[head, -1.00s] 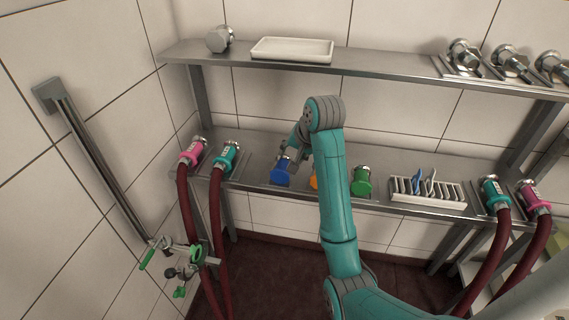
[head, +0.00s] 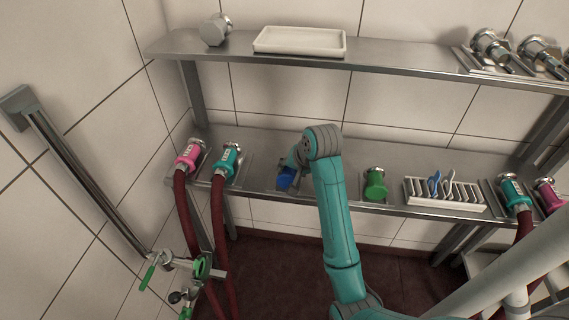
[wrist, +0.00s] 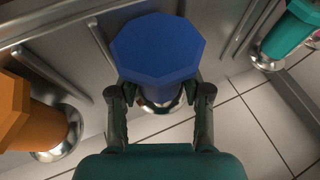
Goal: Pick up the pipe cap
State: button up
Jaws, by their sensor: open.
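A blue eight-sided cap (wrist: 165,48) with a shiny metal collar fills the top middle of the wrist view. My gripper (wrist: 160,98) is open, with one finger on each side of the cap's lower part; I cannot tell whether they touch it. In the head view the blue cap (head: 285,180) stands on the lower shelf, partly hidden by my gripper (head: 291,166). An orange cap (wrist: 14,112) is at the left of the wrist view and hidden by my arm in the head view. A green cap (head: 375,184) stands right of my arm.
Teal (head: 228,160) and pink (head: 188,157) hose couplings stand left on the lower shelf (head: 260,145). A white rack (head: 446,196) is to the right. The upper shelf (head: 390,54) above bears a white tray (head: 300,41) and a grey metal fitting (head: 215,30).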

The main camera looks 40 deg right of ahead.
grip_shut()
jog(key=shift+r, duration=0.1)
